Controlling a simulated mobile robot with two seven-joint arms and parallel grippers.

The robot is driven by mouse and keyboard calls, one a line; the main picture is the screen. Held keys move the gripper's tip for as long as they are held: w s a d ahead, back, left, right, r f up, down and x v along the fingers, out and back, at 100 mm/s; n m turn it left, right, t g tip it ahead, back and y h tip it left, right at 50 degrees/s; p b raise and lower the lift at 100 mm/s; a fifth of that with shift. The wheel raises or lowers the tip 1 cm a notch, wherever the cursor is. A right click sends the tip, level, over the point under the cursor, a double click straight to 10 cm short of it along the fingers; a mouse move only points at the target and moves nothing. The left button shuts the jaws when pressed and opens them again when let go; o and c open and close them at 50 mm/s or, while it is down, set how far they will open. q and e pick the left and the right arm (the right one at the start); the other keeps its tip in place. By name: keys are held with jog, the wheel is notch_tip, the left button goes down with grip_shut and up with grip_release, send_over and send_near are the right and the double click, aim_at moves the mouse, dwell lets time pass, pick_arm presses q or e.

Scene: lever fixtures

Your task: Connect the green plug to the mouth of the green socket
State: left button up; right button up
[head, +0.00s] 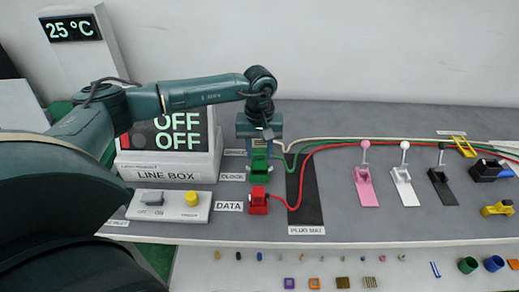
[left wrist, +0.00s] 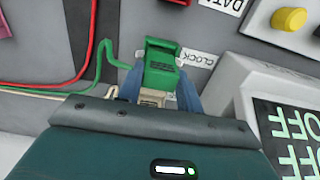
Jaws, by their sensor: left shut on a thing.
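My left gripper (head: 259,143) points down at the green parts beside the CLOCK label, its blue fingers on either side. It is shut on the green plug (head: 260,154), which carries the green cable. The plug also shows between the fingertips in the left wrist view (left wrist: 162,76). The green socket (head: 257,174) is right at the plug, on its near side in the head view. Green parts overlap, so I cannot tell whether the plug is seated in the mouth. My right gripper is out of view.
A red plug and socket (head: 258,201) stand close by at the DATA label. A cream part (left wrist: 152,97) lies between the fingers' bases in the wrist view. The line box (head: 168,172) is to the left; the dark plug mat (head: 305,190) and cables are to the right.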

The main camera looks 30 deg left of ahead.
aim_at(260, 162)
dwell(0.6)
pick_arm(q)
jog(key=shift+f+b, duration=0.2)
jog(key=shift+b, duration=0.1)
jog(key=shift+f+b, duration=0.45)
jog(key=shift+f, duration=0.1)
jog(key=shift+f, duration=0.1)
jog(key=shift+f+b, duration=0.9)
jog(key=shift+b, duration=0.05)
jog(key=shift+f+b, duration=0.4)
jog(key=shift+f, duration=0.1)
